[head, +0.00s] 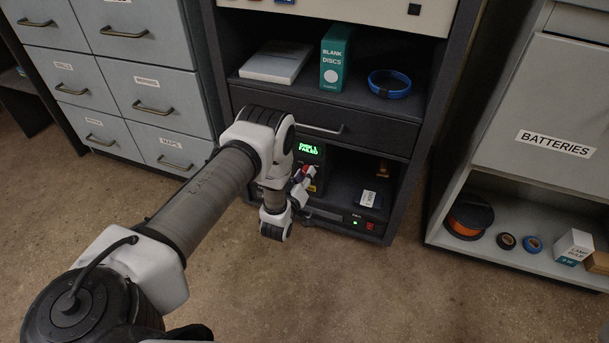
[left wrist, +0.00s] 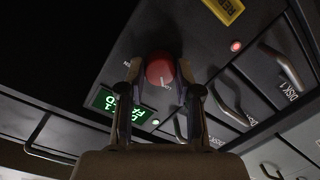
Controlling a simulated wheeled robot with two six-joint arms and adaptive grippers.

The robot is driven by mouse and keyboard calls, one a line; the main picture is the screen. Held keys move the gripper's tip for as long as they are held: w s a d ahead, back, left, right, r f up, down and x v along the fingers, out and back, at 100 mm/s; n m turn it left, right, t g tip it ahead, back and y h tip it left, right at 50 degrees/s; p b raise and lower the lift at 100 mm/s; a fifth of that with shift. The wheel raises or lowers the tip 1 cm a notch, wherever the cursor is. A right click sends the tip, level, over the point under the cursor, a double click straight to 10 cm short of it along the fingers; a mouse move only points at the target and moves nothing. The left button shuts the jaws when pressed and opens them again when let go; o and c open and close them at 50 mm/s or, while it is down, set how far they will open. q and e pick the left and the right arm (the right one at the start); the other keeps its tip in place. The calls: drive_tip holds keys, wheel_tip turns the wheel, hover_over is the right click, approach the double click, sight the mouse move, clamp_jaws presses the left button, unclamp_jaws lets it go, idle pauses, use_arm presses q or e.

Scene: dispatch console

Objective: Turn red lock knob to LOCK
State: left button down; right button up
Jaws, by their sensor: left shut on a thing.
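The red lock knob (left wrist: 160,71) is on a dark panel in the left wrist view, with a small white mark on its face. My left gripper (left wrist: 159,75) has one finger on each side of the knob and is shut on it. In the head view my left gripper (head: 302,180) reaches into the lower bay of the dark rack, and mostly hides the knob there. Small lettering lies beside the knob, too small to read surely. My right gripper is not in view.
A green display (head: 308,149) reading "DISK 1 FAILED" sits beside the knob. Disk drawers with handles (left wrist: 286,68) and a red light (left wrist: 236,46) are close by. A drawer (head: 330,128) is just above my wrist. A labelled dark disk (head: 369,198) lies in the bay.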

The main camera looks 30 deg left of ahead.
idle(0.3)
use_arm(q)
drive_tip(key=c, duration=0.8)
unclamp_jaws()
drive_tip(key=shift+s, duration=0.1)
drive_tip(key=v, duration=1.1)
drive_tip(key=shift+s+d, duration=0.15)
drive_tip(key=shift+s, duration=0.2)
